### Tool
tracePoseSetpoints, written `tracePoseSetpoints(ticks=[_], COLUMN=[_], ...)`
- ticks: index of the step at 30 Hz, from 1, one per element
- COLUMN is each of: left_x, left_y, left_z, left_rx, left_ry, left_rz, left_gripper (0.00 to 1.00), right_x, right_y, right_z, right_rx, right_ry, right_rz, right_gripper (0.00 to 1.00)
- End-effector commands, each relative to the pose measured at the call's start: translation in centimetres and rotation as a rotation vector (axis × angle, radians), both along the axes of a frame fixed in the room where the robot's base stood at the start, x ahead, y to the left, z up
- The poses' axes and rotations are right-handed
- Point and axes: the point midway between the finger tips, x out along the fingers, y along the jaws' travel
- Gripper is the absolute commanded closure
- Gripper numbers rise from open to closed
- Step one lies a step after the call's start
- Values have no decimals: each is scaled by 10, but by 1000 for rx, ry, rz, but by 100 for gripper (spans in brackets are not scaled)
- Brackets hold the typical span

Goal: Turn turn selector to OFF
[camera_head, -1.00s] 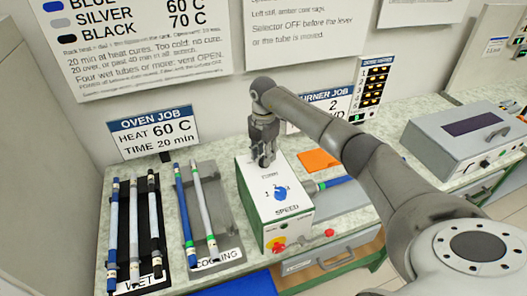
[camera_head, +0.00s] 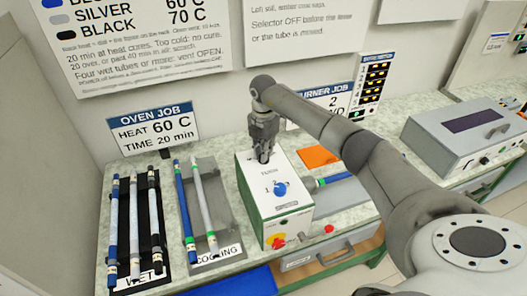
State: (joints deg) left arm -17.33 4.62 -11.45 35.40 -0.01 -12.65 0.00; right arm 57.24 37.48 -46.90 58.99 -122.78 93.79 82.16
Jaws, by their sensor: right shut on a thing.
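The white turner box (camera_head: 258,200) with green trim stands on the counter near the middle. My right gripper (camera_head: 264,156) points down at the back of its top face. The gripper is shut on a small part there, which appears to be the turn selector. The fingers hide that part, so its setting cannot be read. A small label lies just in front of the fingers, too blurred to read. A blue speed dial (camera_head: 281,189) with numbers around it sits nearer the front, apart from the gripper. My left gripper is not in view.
A blue tube (camera_head: 336,179) projects from the box's right side, near an orange sheet (camera_head: 318,156). A red and yellow button (camera_head: 277,241) is on the front. Tube racks stand left, wet (camera_head: 123,240) and cooling (camera_head: 215,225). A grey oven-like unit (camera_head: 425,137) stands right.

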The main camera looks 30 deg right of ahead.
Motion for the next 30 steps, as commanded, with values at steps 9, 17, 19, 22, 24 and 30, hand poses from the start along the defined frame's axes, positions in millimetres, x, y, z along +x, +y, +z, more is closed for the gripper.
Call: tracePoseSetpoints(ticks=[9,17,19,22,24,30], left_x=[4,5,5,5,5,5], left_y=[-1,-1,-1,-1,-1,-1], left_z=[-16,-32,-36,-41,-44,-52], left_rx=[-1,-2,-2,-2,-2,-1], left_ry=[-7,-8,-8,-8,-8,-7], left_rz=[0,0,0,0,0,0], left_gripper=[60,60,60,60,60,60], right_x=[1,1,1,0,1,0], right_y=[-1,-1,-1,-1,-1,-1], right_z=[-1,-1,-1,-1,-1,0], right_rx=[-1,0,-1,0,-1,-1], right_ry=[-3,-4,-4,-3,-4,-3], right_rz=[192,436,503,595,657,813], right_gripper=[100,100,100,100,100,100])
